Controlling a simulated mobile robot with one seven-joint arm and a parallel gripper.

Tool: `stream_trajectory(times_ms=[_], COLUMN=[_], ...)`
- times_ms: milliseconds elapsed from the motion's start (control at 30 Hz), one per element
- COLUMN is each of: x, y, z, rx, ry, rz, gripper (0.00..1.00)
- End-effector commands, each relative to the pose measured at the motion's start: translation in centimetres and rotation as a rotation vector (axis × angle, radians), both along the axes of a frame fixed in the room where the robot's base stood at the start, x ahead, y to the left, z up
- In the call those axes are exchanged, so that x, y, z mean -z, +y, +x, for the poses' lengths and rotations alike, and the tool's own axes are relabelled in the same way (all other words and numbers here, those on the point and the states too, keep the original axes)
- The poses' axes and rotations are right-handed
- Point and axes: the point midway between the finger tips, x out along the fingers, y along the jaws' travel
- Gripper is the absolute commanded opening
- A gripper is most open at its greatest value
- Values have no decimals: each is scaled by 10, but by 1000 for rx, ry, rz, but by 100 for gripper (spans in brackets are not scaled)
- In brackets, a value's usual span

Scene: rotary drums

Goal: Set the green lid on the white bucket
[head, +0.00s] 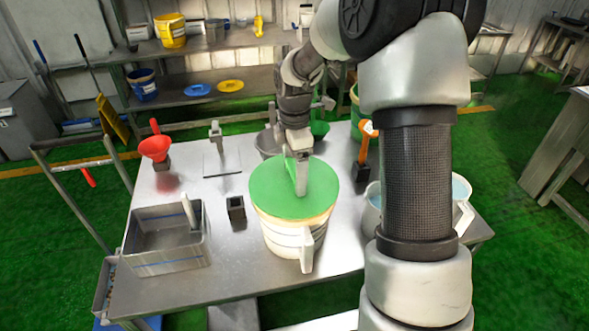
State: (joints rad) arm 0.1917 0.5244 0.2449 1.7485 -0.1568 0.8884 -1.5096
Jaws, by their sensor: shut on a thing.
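The green lid (268,197) is a flat disc with an upright green handle. It lies over the mouth of the white bucket (283,242), covering it, and looks level. A tan rim band shows just under its front edge; I cannot tell whether the lid is fully seated. The bucket stands upright on the metal table, with a white handle at its front. My gripper (297,180) reaches down from above and is shut on the green lid's handle. The arm hides part of the area behind the lid.
On the metal table (225,279) are a grey bin (160,262) at left, a small dark block (236,211), a red funnel (155,149), a grey bowl (266,142) behind, and an orange-handled tool (366,150). Another container (371,207) stands close right. Shelves line the back.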

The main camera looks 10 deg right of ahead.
Motion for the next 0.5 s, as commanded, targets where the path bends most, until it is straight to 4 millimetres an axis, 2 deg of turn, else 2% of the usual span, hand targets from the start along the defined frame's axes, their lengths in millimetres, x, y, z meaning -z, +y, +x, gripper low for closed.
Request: stream_trajectory(times_ms=[333,367,467,500], x=[10,9,8,8], y=[0,0,0,0], z=[0,0,0,0], rx=[0,0,0,0], ry=[-1,-1,-1,-1], rz=[0,0,0,0], gripper=[53,81,98,100])
